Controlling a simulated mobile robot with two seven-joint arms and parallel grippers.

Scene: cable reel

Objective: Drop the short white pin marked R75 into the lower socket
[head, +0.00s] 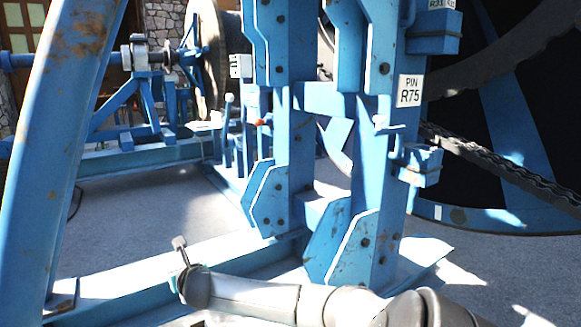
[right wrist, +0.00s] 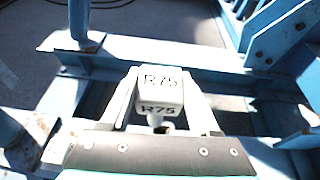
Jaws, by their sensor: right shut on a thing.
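The short white pin (right wrist: 164,84) has a block-shaped head marked R75 on two faces. In the right wrist view it sits between the two pale fingers of my right gripper (right wrist: 160,96), which is shut on it. A small round part shows below the head; the rest of the pin is hidden. The white sign PIN R75 (head: 410,91) is on the blue stand at right. A blue bracket block (head: 421,165) juts out below it, apart from my gripper; its opening is not clear. My left gripper is not in view.
Another blue block (head: 434,35) with small labels juts out higher on the stand (head: 281,150). A blue slanted beam (head: 65,130) stands at left. A chain (head: 490,160) and large dark reel are at right. Grey floor (head: 140,205) is open between the beams.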

